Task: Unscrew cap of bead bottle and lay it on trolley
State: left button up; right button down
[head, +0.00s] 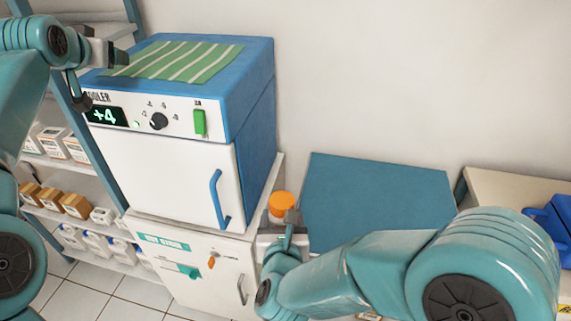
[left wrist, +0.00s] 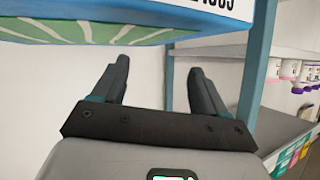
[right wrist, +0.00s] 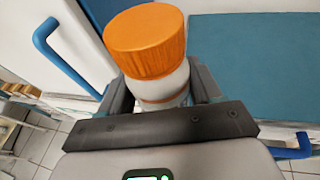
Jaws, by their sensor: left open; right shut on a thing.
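The bead bottle (right wrist: 165,92) has a pale body and a wide orange cap (right wrist: 146,40), which is on top of it. My right gripper (right wrist: 165,92) is shut on the bottle's body below the cap, and the bottle looks slightly tilted in the right wrist view. In the head view the orange cap (head: 281,201) shows beside the cooler, and my right arm hides most of the gripper. My left gripper (left wrist: 157,85) is open and empty. In the head view it is at the upper left (head: 117,55), near the cooler's top. The blue-topped surface (head: 380,200) may be the trolley; I cannot tell.
A blue and white cooler (head: 165,180) with a blue handle stands left of the bottle. A green striped cloth (head: 180,60) lies on top of it. Shelves with boxes (head: 75,205) stand at the left. The blue surface looks clear.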

pick_arm(q)
jog(key=d+m+h, duration=0.1)
jog(key=d+m, duration=0.1)
jog(key=d, duration=0.3)
jog(key=d+r+m+h, duration=0.1)
jog(key=d+m, duration=0.1)
jog(key=d, duration=0.3)
jog(key=s+d+m+h, duration=0.1)
jog(key=d+m, duration=0.1)
jog(key=d, duration=0.2)
jog(key=shift+d+r+g, duration=0.3)
jog(key=shift+d, duration=0.1)
jog(key=s+d+m+g+h, duration=0.1)
jog(key=s+d+m+h, duration=0.15)
jog(key=d+m, duration=0.45)
jog(key=s+d+m+g+h, duration=0.15)
jog(key=s+d, duration=0.25)
jog(key=d, duration=0.6)
jog(key=m+g+y, duration=0.5)
jog(key=m+g, duration=0.4)
jog(key=m, duration=0.6)
send_over(286, 199)
jog(key=f, duration=1.5)
jog(key=shift+w+f, duration=0.2)
jog(key=shift+f, duration=0.2)
jog(key=shift+s+f+g, duration=0.25)
jog(key=shift+f, duration=0.2)
notch_tip(286, 199, down, 8)
jog(key=shift+w+a+r, duration=0.1)
jog(key=shift+r, duration=0.15)
